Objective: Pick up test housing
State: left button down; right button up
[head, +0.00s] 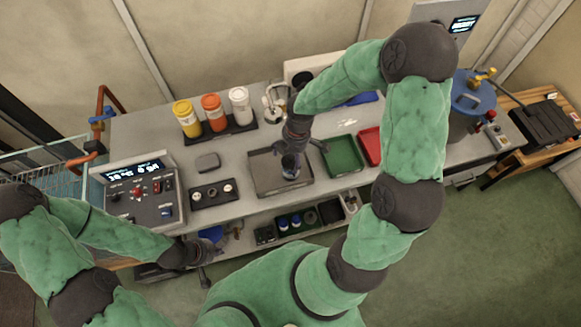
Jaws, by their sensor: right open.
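My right gripper (291,170) points down over the grey tray (265,183) in the middle of the bench. It is open. A dark, rounded shape shows at its fingers, and I cannot tell the test housing apart from the gripper there. The gripper hides part of the tray. My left gripper (207,263) is low at the front edge of the bench, left of the tray and away from it. Its fingers are too small and dark to tell whether they are open.
Yellow, orange and white bottles (212,115) stand at the back. A control box (138,190) is at left. Right of the grey tray are a green tray (343,156) and a red tray (370,145). A blue tank (470,100) stands at right. A lower shelf (290,222) holds small parts.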

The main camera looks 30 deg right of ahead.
aim_at(290, 163)
jog(key=f, duration=0.3)
jog(key=f+b, duration=0.1)
jog(key=shift+w+a+f, duration=0.1)
jog(key=shift+a+f, duration=0.1)
jog(key=shift+a, duration=0.1)
jog(key=c, duration=1.7)
jog(key=shift+r, duration=0.1)
